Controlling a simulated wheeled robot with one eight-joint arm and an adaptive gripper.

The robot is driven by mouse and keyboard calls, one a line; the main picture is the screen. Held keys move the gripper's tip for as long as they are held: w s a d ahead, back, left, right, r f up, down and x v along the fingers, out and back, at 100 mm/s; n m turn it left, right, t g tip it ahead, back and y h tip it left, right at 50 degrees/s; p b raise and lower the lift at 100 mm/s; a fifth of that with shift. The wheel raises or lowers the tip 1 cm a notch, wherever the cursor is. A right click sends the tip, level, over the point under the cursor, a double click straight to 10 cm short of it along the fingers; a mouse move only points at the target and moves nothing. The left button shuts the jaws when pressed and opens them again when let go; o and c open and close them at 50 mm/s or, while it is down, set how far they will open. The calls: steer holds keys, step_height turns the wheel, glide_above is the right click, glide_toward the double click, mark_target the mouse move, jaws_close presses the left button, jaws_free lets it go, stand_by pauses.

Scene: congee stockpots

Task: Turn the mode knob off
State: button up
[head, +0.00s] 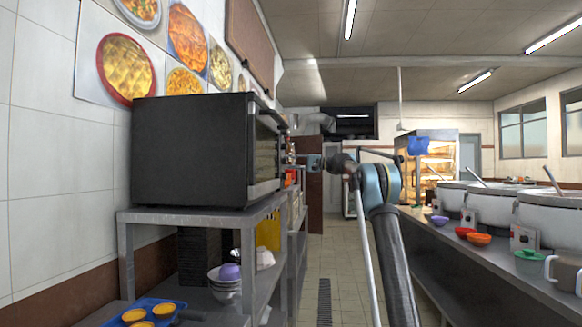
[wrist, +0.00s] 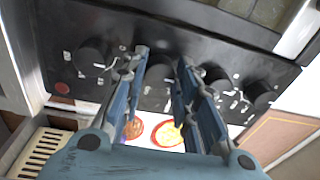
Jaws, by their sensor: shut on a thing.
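A black oven (head: 190,150) stands on a grey metal shelf at the left in the head view, its glass door facing right. In the wrist view its dark control panel (wrist: 125,22) carries a row of several round black knobs with white marks. My gripper (wrist: 162,58) is at this panel, its two blue fingers on either side of one black knob (wrist: 160,68), shut on it. I cannot read which knob is the mode knob. In the head view my gripper (head: 314,161) is small, at the oven's front, and the knobs are not clear.
Other knobs sit close on both sides, one at the left (wrist: 94,54) and one at the right (wrist: 215,76). The metal shelf (head: 185,216) holds bowls below. A counter with large pots (head: 545,215) runs along the right. The tiled aisle (head: 345,270) between is clear.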

steer(key=shift+f+n, duration=0.2)
steer(key=shift+n, duration=0.8)
steer(key=o, duration=1.1)
steer(key=shift+w, duration=0.1)
steer(key=shift+c, duration=0.2)
steer(key=s+d, duration=0.1)
steer(key=d, duration=1.1)
steer(key=shift+f, duration=0.45)
